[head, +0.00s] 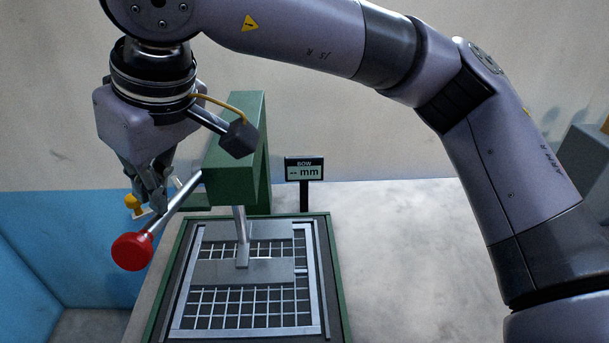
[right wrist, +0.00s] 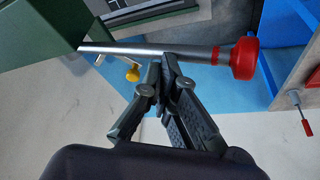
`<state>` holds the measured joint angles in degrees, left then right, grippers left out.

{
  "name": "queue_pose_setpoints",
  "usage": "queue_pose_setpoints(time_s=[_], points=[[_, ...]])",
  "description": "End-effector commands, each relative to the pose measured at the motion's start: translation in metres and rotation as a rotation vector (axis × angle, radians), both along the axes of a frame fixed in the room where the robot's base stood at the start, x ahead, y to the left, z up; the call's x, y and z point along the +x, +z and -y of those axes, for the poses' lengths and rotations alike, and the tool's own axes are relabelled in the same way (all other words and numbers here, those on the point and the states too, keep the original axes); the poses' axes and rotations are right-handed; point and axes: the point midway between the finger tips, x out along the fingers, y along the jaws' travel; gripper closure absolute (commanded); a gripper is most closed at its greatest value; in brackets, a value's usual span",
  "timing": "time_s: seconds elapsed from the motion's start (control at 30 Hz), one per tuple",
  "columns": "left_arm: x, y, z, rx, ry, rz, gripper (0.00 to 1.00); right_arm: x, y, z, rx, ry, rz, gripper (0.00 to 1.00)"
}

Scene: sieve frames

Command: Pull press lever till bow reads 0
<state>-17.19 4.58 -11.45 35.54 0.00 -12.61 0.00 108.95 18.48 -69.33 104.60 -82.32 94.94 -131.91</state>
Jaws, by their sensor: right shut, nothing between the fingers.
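The press lever is a silver rod (head: 176,203) with a red knob (head: 132,251), slanting down and left from the green press (head: 233,165). In the right wrist view the rod (right wrist: 140,48) lies across, its knob (right wrist: 244,58) at the right. My right gripper (head: 153,203) is shut and empty beside the rod; its fingertips (right wrist: 167,60) overlap the rod's lower edge in the wrist view, and I cannot tell whether they touch. The bow display (head: 304,170) shows dashes and "mm", no number. A metal grid frame (head: 190,300) lies under the press ram (head: 241,225). My left gripper is out of view.
A small yellow knob (head: 132,202) shows near my right fingertips. A blue panel (head: 75,235) stands at the left. A small red-handled part (right wrist: 305,122) shows at the right wrist view's right edge.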

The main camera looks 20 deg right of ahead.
Motion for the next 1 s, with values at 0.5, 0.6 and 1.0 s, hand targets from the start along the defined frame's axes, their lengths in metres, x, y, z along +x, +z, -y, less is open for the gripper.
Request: queue_pose_setpoints(time_s=[0.5,0.6,1.0], points=[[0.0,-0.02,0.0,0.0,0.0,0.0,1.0,-0.01,-0.022,-0.004,-0.001,0.004,-0.002,1.0],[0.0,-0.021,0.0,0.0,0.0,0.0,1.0,-0.011,-0.023,-0.005,0.0,0.003,-0.001,1.0],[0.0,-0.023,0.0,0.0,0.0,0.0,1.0,-0.012,-0.027,-0.005,0.0,0.003,-0.001,1.0]])
